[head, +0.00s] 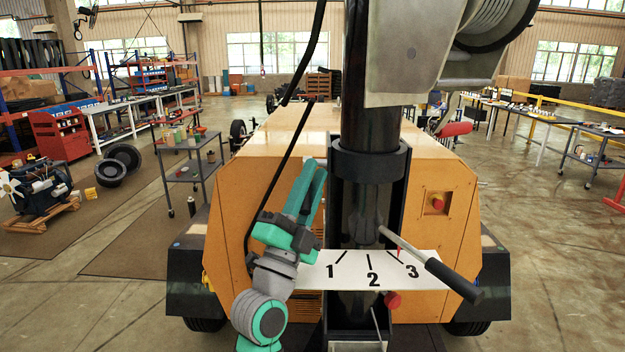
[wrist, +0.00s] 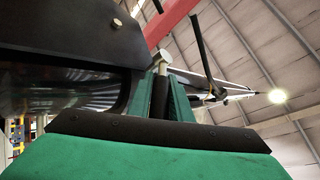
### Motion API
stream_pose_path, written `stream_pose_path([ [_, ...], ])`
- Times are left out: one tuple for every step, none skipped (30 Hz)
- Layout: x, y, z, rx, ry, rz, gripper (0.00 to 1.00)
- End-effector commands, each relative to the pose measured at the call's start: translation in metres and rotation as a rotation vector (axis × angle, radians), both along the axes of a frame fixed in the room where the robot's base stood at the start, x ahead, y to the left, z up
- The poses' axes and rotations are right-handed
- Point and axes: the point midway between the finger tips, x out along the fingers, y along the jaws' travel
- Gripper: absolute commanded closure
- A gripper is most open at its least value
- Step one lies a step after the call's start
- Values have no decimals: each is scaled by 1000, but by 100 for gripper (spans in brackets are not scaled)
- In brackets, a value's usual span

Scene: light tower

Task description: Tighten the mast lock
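The black mast (head: 372,130) stands upright through a collar at the trailer's end. A metal lever with a black grip (head: 452,280) juts from it to the lower right, over a white plate (head: 315,283) marked 1, 2, 3. A red pointer (head: 398,252) sits near the 3. My gripper (head: 312,180) is left of the mast, green fingers pointing up. In the wrist view, a dark rod with a pale metal head (wrist: 160,57) shows between the fingers (wrist: 165,90). I cannot tell whether they press on it. Which part is the mast lock is not clear.
A red knob (head: 392,301) is below the plate, and a red button (head: 437,202) is on the orange housing (head: 455,235). A black cable (head: 282,175) hangs beside my gripper. A grey cart (head: 190,165) stands left.

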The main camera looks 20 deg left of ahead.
Motion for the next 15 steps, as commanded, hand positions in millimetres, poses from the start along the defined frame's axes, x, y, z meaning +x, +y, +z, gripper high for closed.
stream_pose_path([
  [0,1,0,-1,0,1,69],
  [0,1,0,-1,0,1,64],
  [0,0,0,-1,0,1,64],
  [0,0,0,-1,0,1,64],
  [0,0,0,0,0,0,64],
  [0,0,0,0,0,0,64],
  [0,0,0,0,0,0,64],
  [0,0,0,0,0,0,64],
  [0,0,0,0,0,0,64],
  [0,0,0,0,0,0,64],
  [0,0,0,0,0,0,64],
  [-1,1,-1,-1,0,1,64],
  [-3,1,-3,-1,1,1,64],
  [-4,2,-5,-1,2,1,64],
  [-7,3,-7,-1,2,2,64],
])
